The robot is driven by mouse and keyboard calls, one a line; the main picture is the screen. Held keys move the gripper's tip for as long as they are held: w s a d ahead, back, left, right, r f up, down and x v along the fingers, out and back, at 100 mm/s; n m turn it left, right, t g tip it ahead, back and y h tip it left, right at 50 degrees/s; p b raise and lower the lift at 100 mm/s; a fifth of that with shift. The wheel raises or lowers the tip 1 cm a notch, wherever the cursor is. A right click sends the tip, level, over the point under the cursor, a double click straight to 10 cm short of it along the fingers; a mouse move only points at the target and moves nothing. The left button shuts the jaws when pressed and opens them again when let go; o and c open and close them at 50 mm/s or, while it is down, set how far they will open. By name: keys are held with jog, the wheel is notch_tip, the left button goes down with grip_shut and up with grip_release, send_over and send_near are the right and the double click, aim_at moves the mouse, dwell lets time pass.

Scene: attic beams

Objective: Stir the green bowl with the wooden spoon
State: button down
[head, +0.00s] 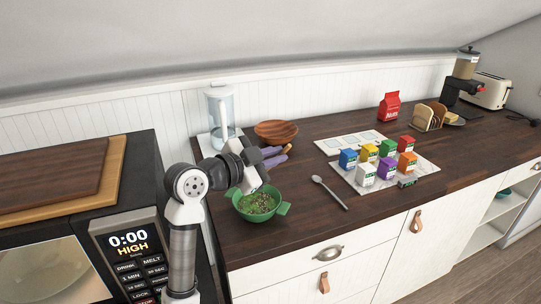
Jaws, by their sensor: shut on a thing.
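The green bowl (258,215) stands near the counter's front edge, with two side handles and chopped green contents inside. My gripper (264,182) is directly above the bowl's back rim, pointing down. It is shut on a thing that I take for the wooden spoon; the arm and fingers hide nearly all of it. I cannot tell whether its tip touches the contents. A separate grey spoon (330,192) lies on the counter to the right of the bowl.
Purple-handled items (277,160) lie just behind my gripper, by a brown wooden bowl (276,131). A clear pitcher (220,110) stands at the back. Several coloured boxes (387,168) stand on a mat to the right. A microwave (130,250) is at left. Counter between spoon and boxes is narrow.

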notch_tip(320, 180, down, 9)
jog(key=a+b, duration=0.1)
jog(key=b, duration=0.4)
jog(key=shift+w+r, duration=0.15)
jog(key=shift+w, duration=0.25)
jog(key=shift+f, duration=0.75)
dwell(1.0)
jog(key=shift+r+p, duration=0.1)
jog(key=shift+p, duration=0.35)
dwell(0.5)
jog(key=shift+d, duration=0.15)
